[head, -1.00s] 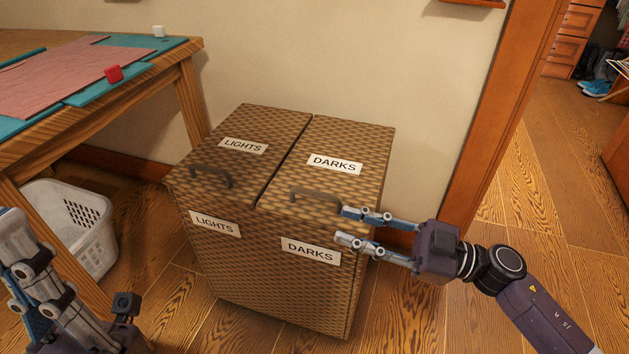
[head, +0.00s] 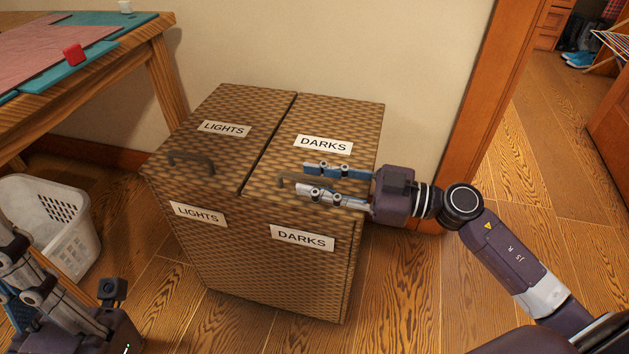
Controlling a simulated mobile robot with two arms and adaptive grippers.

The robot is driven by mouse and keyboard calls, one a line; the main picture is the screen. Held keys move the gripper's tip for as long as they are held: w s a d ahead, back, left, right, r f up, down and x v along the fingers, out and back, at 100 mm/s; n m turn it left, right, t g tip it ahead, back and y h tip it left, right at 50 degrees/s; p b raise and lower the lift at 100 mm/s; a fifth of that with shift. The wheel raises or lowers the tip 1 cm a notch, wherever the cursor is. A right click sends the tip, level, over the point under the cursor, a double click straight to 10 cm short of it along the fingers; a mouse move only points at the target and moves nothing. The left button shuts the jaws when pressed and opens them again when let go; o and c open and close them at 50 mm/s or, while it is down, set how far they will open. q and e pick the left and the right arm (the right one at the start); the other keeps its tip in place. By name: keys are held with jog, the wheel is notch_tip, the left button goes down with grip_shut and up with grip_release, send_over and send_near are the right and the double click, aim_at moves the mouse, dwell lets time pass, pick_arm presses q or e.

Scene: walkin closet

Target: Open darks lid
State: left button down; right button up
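The wicker hamper has two closed lids, a lights lid (head: 223,111) on the left and a darks lid (head: 350,115) on the right. The darks lid has a dark handle (head: 284,181) near its front edge, partly hidden by my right gripper. My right gripper (head: 303,178) reaches in from the right over the darks lid's front part. Its two fingers are apart, one behind and one in front of the handle's line; contact is not clear. My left gripper (head: 12,262) is at the lower left, cut by the frame edge, away from the hamper.
A wall is behind the hamper, and a wooden door frame (head: 492,110) is at the right.

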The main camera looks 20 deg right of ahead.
jog(key=shift+a, duration=0.1)
grip_shut()
jog(key=shift+r, duration=0.2)
dwell(0.5)
